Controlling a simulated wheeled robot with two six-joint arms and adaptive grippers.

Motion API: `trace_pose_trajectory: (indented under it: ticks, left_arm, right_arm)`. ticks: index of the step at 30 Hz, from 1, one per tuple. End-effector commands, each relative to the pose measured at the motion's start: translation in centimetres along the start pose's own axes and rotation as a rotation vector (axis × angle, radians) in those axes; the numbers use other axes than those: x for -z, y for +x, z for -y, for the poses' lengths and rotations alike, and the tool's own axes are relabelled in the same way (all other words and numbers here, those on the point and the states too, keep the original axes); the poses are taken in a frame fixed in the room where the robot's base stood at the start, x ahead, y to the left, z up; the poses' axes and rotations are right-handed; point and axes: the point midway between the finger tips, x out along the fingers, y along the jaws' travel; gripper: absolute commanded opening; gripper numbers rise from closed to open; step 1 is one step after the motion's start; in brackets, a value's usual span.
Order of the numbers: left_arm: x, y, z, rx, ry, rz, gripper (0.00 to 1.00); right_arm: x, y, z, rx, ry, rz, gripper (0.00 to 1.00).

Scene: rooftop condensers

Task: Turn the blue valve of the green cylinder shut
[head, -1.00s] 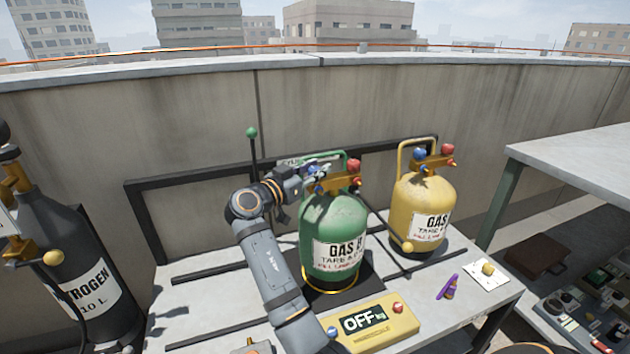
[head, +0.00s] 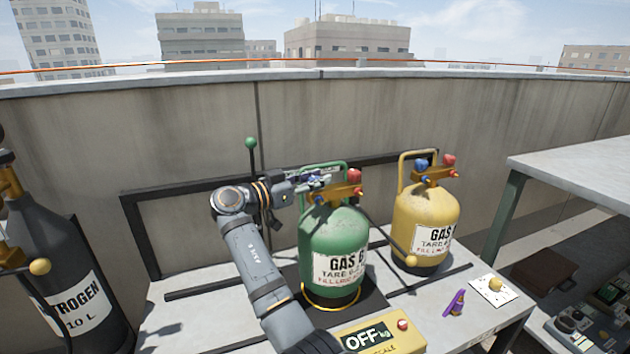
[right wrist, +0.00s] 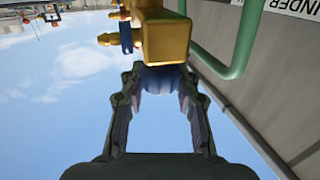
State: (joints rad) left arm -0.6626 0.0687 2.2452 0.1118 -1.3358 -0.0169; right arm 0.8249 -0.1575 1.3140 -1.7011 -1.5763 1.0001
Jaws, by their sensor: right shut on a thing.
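The green cylinder (head: 333,235) stands on the black scale plate on the table, with a brass valve block (head: 338,192) on top. A red valve (head: 354,175) sits at the right of that block. My right gripper (head: 318,181) reaches in from the left at the block's left side. In the right wrist view its fingers (right wrist: 162,88) are closed on the blue valve (right wrist: 162,80), below the brass block (right wrist: 165,35). In the head view the gripper mostly hides the blue valve. My left gripper is out of view.
A yellow cylinder (head: 425,222) stands close at the right. The green cylinder's handle (right wrist: 240,45) rises beside my fingers. A scale display (head: 371,338) reading OFF is in front. A dark nitrogen cylinder (head: 65,250) stands at the left. A purple object (head: 454,303) lies at the table's right.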

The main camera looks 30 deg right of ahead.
Motion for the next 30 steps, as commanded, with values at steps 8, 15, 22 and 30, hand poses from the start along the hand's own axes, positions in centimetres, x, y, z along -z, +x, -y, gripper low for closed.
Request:
trace_pose_trajectory:
  ticks: [8, 15, 22, 30]
  left_arm:
    - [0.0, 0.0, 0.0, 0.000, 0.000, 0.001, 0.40]
    - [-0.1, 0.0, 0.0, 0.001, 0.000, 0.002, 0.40]
    - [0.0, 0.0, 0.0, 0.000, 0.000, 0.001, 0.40]
    - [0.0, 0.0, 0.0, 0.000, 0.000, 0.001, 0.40]
  right_arm:
    - [0.1, 0.0, 0.0, 0.001, 0.001, -0.002, 0.45]
    - [0.0, 0.0, 0.0, 0.001, 0.000, -0.001, 0.55]
    - [0.0, -1.2, 0.1, 0.004, 0.000, 0.003, 0.55]
    - [0.0, -6.1, 0.1, 0.004, -0.001, 0.001, 0.55]
